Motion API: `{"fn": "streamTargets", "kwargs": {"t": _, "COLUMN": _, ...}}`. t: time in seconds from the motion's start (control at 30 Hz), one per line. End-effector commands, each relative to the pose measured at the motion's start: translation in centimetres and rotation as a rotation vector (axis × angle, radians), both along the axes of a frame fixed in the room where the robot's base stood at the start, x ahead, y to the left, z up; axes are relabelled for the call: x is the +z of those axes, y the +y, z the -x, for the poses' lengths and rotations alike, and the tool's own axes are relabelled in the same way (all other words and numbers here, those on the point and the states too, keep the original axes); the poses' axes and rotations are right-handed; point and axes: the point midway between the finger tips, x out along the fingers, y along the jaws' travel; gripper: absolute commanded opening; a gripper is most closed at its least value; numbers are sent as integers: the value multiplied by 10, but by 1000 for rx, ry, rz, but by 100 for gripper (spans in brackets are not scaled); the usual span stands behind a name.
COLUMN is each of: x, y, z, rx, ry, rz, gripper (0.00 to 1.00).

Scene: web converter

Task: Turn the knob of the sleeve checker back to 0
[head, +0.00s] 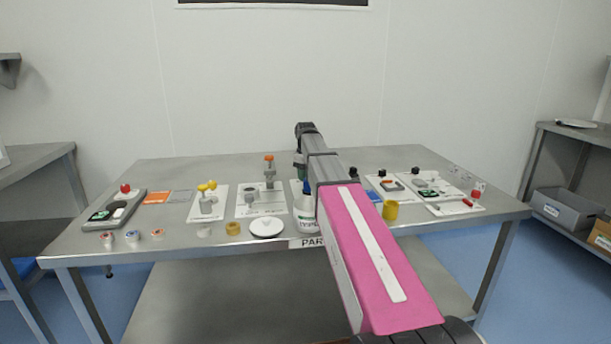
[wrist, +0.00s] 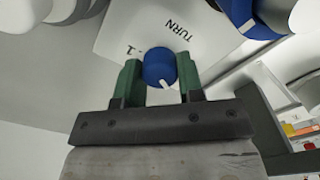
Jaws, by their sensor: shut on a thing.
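The blue knob (wrist: 158,72) stands between the two green fingers of my gripper (wrist: 159,62) in the wrist view. The fingers are shut on its sides. A white pointer line shows on the knob, on the side toward my gripper's palm. The knob sits over a white plate (wrist: 125,35) printed with "TURN" and a "1"; I see no 0 mark, and part of the scale is hidden by the knob and fingers. In the head view my arm hides the knob and most of the gripper.
A blue and white object (wrist: 240,14) is close beside the knob in the wrist view. In the head view a white cup (head: 307,215) stands left of my arm, with a white round dish (head: 266,228) beside it. Several fixtures stand on both sides of the metal table (head: 150,172).

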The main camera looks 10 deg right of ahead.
Motion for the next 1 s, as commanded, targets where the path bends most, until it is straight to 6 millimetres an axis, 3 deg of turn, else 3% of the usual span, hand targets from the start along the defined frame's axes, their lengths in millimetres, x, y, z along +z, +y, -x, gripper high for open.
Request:
{"fn": "streamTargets", "kwargs": {"t": 0.2, "x": 0, "y": 0, "z": 0, "rx": 2, "ry": -1, "rz": 1, "gripper": 11}}
{"fn": "streamTargets", "kwargs": {"t": 0.23, "x": 0, "y": 0, "z": 0, "rx": 1, "ry": -1, "rz": 1, "gripper": 42}}
{"fn": "streamTargets", "kwargs": {"t": 0.3, "x": 0, "y": 0, "z": 0, "rx": 1, "ry": -1, "rz": 1, "gripper": 60}}
{"fn": "streamTargets", "kwargs": {"t": 0.67, "x": 4, "y": 0, "z": 0, "rx": 0, "ry": -1, "rz": 1, "gripper": 60}}
{"fn": "streamTargets", "kwargs": {"t": 1.0, "x": 57, "y": 0, "z": -1, "rx": 0, "ry": -3, "rz": 0, "gripper": 60}}
